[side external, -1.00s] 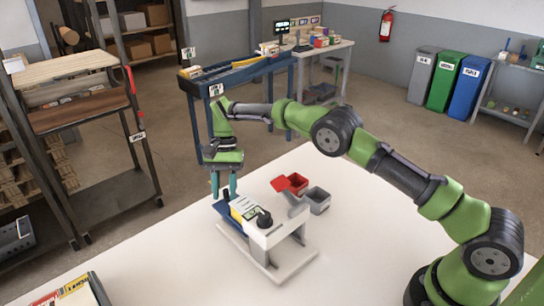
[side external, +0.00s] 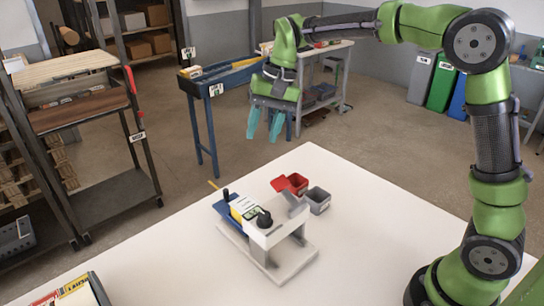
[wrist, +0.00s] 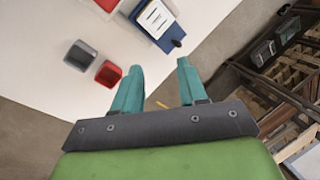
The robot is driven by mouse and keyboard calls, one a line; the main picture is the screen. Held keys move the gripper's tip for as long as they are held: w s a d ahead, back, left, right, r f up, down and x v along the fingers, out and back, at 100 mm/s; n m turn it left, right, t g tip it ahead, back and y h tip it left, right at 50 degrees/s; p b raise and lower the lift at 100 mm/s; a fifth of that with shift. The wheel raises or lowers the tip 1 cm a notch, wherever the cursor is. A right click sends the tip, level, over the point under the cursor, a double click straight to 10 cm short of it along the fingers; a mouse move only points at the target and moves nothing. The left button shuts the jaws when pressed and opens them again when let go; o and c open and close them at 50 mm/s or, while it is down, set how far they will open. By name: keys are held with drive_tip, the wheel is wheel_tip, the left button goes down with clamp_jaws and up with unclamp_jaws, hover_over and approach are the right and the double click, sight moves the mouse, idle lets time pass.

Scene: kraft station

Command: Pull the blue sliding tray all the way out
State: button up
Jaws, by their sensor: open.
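The blue sliding tray (side external: 229,213) sticks out from the left end of a small white stand (side external: 275,234) on the table. A dark upright handle (side external: 226,195) stands at its outer end. The tray also shows at the top of the wrist view (wrist: 172,36), with a white lined card over part of it. How far it extends inside the stand is hidden. My gripper (side external: 263,130) is open and empty, well above and apart from the tray. Its two teal fingers are spread in the wrist view (wrist: 156,82).
A red bin (side external: 294,184) and a grey bin (side external: 317,201) stand behind the stand. A black knob (side external: 264,219) sits on the stand's top. The white table (side external: 370,225) is clear to the right. A blue-framed bench (side external: 210,105) stands beyond the table.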

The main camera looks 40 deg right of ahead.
drive_tip(key=s+d+n+t, duration=0.1)
drive_tip(key=s+d+t, duration=0.1)
drive_tip(key=s, duration=0.9)
drive_tip(key=s+d+n+t+h, duration=0.1)
drive_tip(key=s+d+t, duration=0.1)
drive_tip(key=s, duration=0.9)
drive_tip(key=shift+d+r+n+t, duration=0.3)
drive_tip(key=shift+t, duration=0.6)
drive_tip(key=shift+w, duration=0.1)
